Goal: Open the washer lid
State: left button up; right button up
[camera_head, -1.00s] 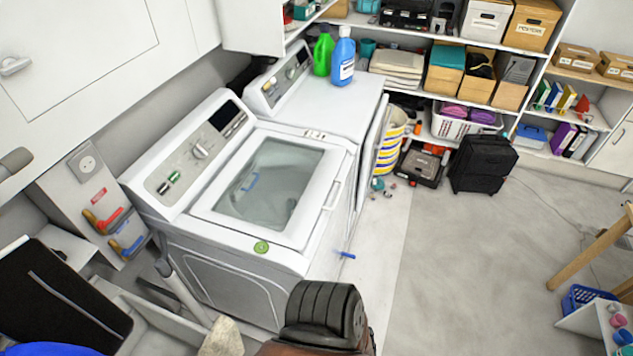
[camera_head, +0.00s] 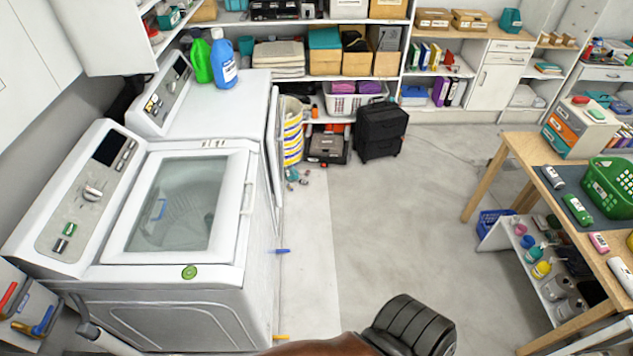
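The white washer (camera_head: 180,310) stands at the left, with its control panel along its left side. Its lid (camera_head: 178,205) has a grey glass window in a white frame and lies flat and shut on top. A raised handle (camera_head: 247,198) shows on the lid's right edge. A round green sticker or disc (camera_head: 189,272) is on the front rim of the top. Neither of my grippers is in view.
A second white machine (camera_head: 215,105) behind holds a green bottle (camera_head: 202,60) and a blue bottle (camera_head: 223,62). A dark ribbed object (camera_head: 408,325) is at bottom centre. A wooden table (camera_head: 525,150) stands right; the grey floor (camera_head: 390,220) between is mostly clear.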

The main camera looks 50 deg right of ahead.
aim_at(220, 251)
jog(key=z, duration=0.5)
jog(key=k, duration=1.3)
jog(key=z, duration=0.15)
jog(key=i, duration=0.55)
jog(key=z, duration=0.65)
jog(key=i, duration=0.65)
jog(key=u, duration=0.8)
jog(key=i, duration=0.5)
jog(key=u, duration=0.6)
